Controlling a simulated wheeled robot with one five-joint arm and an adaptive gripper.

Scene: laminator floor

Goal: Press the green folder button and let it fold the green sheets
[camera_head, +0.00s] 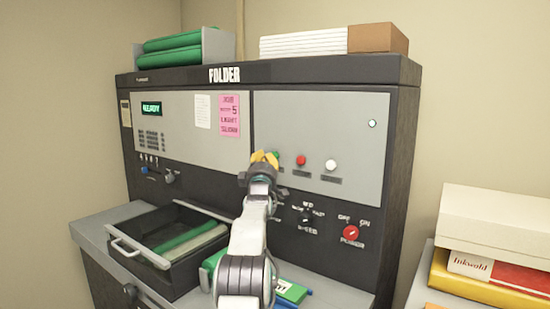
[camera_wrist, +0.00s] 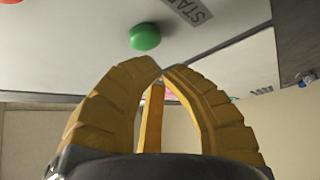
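The green button (camera_wrist: 145,37) shows in the wrist view on the pale panel, beside a label that reads in part "STA". In the head view only a sliver of it (camera_head: 276,154) shows beside my gripper (camera_head: 264,158). My gripper's yellow fingers (camera_wrist: 160,70) curve together with their tips nearly meeting and nothing between them. The tips are close to the button, just below it in the wrist view; I cannot see contact. The folder (camera_head: 320,125) has a display that appears to read "READY". Green sheets (camera_head: 190,237) lie in its open drawer (camera_head: 125,247).
A red button (camera_head: 301,160) and a white button (camera_head: 330,165) sit right of the green one. A red power knob (camera_head: 351,232) is lower right. Green items (camera_head: 295,291) lie on the ledge behind my arm. Boxes (camera_head: 495,215) are stacked at the right.

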